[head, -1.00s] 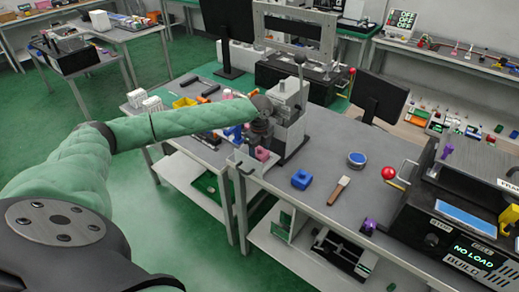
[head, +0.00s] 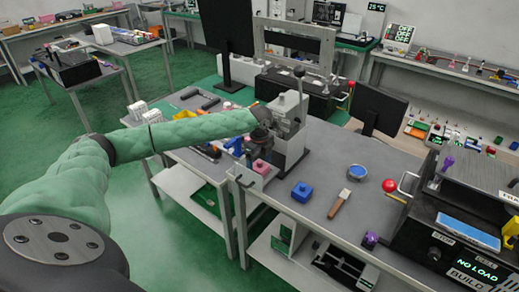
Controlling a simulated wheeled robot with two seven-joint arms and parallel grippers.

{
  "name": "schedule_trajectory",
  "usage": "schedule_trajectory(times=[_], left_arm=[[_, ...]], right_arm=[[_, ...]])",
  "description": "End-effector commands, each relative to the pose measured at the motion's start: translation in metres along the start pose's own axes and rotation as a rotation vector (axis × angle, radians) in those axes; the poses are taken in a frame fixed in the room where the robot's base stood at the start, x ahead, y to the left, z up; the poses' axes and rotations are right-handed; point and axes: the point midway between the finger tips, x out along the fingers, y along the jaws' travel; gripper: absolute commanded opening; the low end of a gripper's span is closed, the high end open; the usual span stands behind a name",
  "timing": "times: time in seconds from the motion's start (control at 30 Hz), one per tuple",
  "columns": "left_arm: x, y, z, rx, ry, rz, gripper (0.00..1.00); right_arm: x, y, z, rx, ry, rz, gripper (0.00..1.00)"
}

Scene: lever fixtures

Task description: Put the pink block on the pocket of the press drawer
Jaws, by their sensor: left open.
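The pink block (head: 261,166) sits at the front left of the grey press (head: 290,130), on or just above the pale drawer plate (head: 246,174). I cannot tell whether it is seated in the drawer's pocket, which is hidden. My left gripper (head: 254,151) is open, pointing down just above and to the left of the pink block. The fingers are small and dark, and any contact with the block is unclear. My right gripper is not in view.
A blue block (head: 302,192), a brush-like tool (head: 339,204) and a round blue-rimmed dish (head: 357,171) lie on the grey table right of the press. A black machine (head: 455,235) stands at the far right.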

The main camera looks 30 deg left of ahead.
Motion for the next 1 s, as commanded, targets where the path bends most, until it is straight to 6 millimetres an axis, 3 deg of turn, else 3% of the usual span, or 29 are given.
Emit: schedule_trajectory(times=[0.6, 1.0], left_arm=[[-0.095, -0.001, 0.000, 0.001, 0.000, -0.003, 0.78], [-0.109, 0.000, 0.000, 0.000, 0.000, -0.001, 0.78]], right_arm=[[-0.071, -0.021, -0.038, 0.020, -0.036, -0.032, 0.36], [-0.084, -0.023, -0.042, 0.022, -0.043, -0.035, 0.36]])
